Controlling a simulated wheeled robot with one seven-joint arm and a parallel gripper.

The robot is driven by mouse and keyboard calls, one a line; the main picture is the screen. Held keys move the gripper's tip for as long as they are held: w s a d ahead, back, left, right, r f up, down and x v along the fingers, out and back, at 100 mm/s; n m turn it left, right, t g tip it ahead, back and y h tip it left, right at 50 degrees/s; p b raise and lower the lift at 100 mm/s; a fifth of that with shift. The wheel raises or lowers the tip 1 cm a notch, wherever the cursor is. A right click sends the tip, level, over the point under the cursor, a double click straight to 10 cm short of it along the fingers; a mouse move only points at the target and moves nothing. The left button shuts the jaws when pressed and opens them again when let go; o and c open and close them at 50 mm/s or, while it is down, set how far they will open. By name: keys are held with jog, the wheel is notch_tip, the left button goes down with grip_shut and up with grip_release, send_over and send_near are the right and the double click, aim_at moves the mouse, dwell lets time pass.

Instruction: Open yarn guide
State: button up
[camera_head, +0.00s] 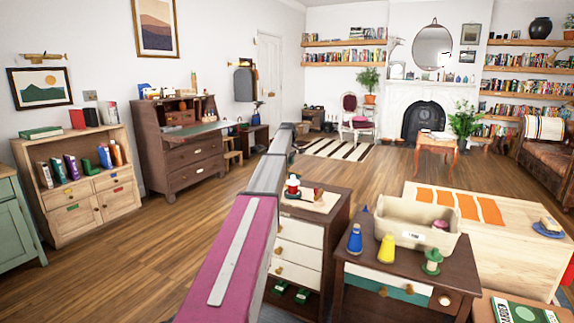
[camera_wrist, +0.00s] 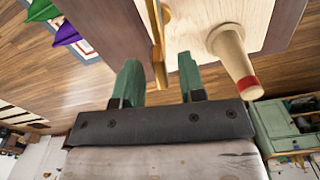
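In the wrist view my gripper (camera_wrist: 158,60) has two green fingers set well apart. A long thin brass-coloured piece (camera_wrist: 157,30) stands out from a pale wooden board (camera_wrist: 200,14), and its lower end lies between the fingers, with gaps on both sides. It may be the yarn guide; no label shows. I cannot tell whether it is open. To its right a pale wooden peg with a red band (camera_wrist: 232,55) juts from the same board. In the head view my arm stretches forward, and the gripper cannot be made out.
A dark side table (camera_head: 330,250) with cream drawers stands right of my arm. Beside it a cabinet (camera_head: 455,278) carries a cream bin (camera_head: 402,215), blue and yellow cones and a green spool. Open wooden floor (camera_head: 150,262) lies to the left, before a bookcase (camera_head: 75,150).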

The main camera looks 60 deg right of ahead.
jog(key=shift+r, duration=0.1)
notch_tip(320, 180, up, 11)
jog(key=shift+f, duration=0.2)
dwell(0.5)
dwell(0.4)
